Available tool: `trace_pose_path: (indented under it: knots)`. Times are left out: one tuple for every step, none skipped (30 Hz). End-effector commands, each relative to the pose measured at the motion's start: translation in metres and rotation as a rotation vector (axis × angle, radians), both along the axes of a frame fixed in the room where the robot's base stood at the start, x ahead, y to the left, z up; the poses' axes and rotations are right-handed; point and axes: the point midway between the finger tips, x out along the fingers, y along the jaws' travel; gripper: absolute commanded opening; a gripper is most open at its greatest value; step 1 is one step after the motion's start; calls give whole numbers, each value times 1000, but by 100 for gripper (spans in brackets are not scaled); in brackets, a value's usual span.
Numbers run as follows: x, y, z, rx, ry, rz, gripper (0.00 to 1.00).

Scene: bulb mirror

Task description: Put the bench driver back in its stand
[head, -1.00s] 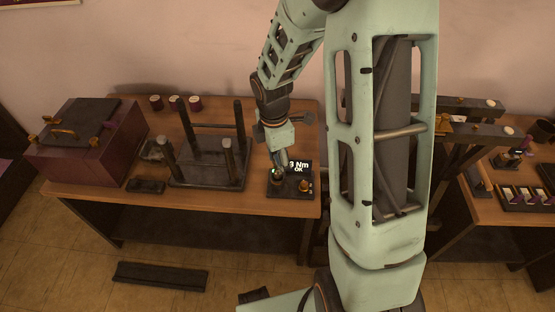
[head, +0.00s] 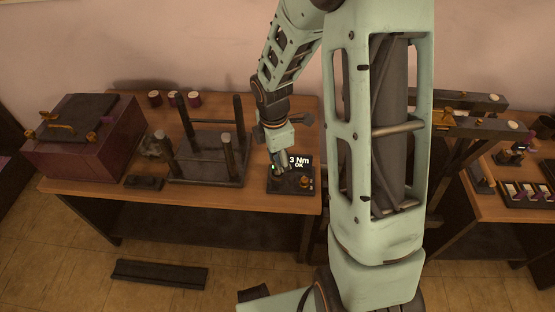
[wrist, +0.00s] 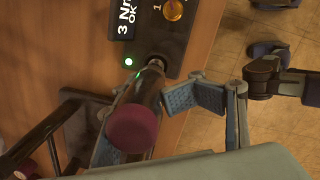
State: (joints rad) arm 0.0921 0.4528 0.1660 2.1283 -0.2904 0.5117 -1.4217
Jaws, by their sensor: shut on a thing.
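The bench driver (wrist: 143,98) has a dark body and a purple round end cap that faces the wrist camera. My gripper (wrist: 146,116) is shut on it, with a blue pad on either side. The driver's far end meets a ringed hole in the black stand (wrist: 178,32); I cannot tell how deep it sits. In the head view my gripper (head: 281,163) is over the left part of the stand (head: 292,188), near the table's front right corner. There the gripper hides most of the driver.
A display (head: 299,161) on the stand reads 3 Nm OK, beside a lit green light (wrist: 128,62) and a gold knob (wrist: 173,9). A dark frame with upright posts (head: 208,170) stands close on the left. A purple box (head: 85,145) is farther left.

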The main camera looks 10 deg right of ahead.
Motion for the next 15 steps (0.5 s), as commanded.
trace_pose_path:
  knots:
    - [0,0,-3,0,-1,0,0]
    - [0,0,-4,0,-1,0,0]
    - [0,0,-6,0,-1,0,0]
    - [0,0,-7,0,-1,0,0]
    - [0,0,-9,0,-1,0,0]
    - [0,0,-10,0,-1,-1,0]
    - [0,0,-11,0,-1,-1,0]
    - [0,0,-13,0,-1,-1,0]
    - [0,0,-14,0,-1,-1,0]
    - [0,0,-15,0,-1,-1,0]
    - [0,0,-17,0,-1,-1,0]
    - [0,0,-18,0,-1,-1,0]
    - [0,0,-19,0,-1,0,0]
    - [0,0,-21,0,-1,0,0]
    - [0,0,-22,0,-1,0,0]
